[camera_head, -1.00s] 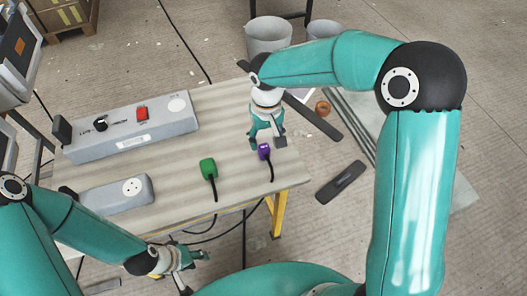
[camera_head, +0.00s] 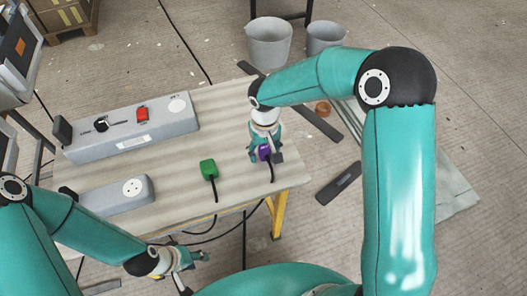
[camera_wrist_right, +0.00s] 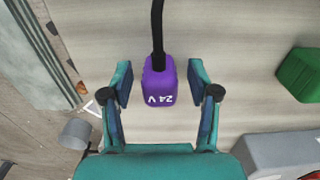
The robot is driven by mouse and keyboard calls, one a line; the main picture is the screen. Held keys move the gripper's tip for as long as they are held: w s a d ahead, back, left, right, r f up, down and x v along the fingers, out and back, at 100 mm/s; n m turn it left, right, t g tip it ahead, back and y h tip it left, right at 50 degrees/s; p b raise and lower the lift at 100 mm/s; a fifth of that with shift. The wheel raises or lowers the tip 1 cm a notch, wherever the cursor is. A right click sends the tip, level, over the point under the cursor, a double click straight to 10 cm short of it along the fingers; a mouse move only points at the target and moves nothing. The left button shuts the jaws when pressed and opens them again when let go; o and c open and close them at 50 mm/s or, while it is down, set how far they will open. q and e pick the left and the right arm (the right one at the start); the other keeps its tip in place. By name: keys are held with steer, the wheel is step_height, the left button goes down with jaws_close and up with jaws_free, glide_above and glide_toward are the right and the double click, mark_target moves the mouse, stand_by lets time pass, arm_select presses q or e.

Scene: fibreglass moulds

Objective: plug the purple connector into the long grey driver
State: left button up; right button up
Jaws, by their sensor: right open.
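The purple connector (camera_head: 265,152), marked 24 V, lies on the table with its black cable running to the front edge. My right gripper (camera_head: 266,157) is right over it. In the right wrist view the purple connector (camera_wrist_right: 160,82) sits between the open fingers of my right gripper (camera_wrist_right: 160,85), with a gap on each side. The long grey driver (camera_head: 130,130) lies at the back left of the table, with a red switch, a black knob and a round light socket face. My left gripper (camera_head: 183,260) is low, off the table's front edge; its finger opening is too small to judge.
A green connector (camera_head: 208,169) with a black cable lies left of the purple one; it also shows in the right wrist view (camera_wrist_right: 302,74). A shorter grey box (camera_head: 115,197) with a round socket lies at the front left.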

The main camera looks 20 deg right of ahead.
mark_target(265, 147)
jaws_close()
stand_by(0.3)
steer(key=shift+r, duration=0.15)
step_height(265, 147, up, 20)
steer(key=p, duration=0.1)
steer(key=shift+p, duration=0.3)
stand_by(0.4)
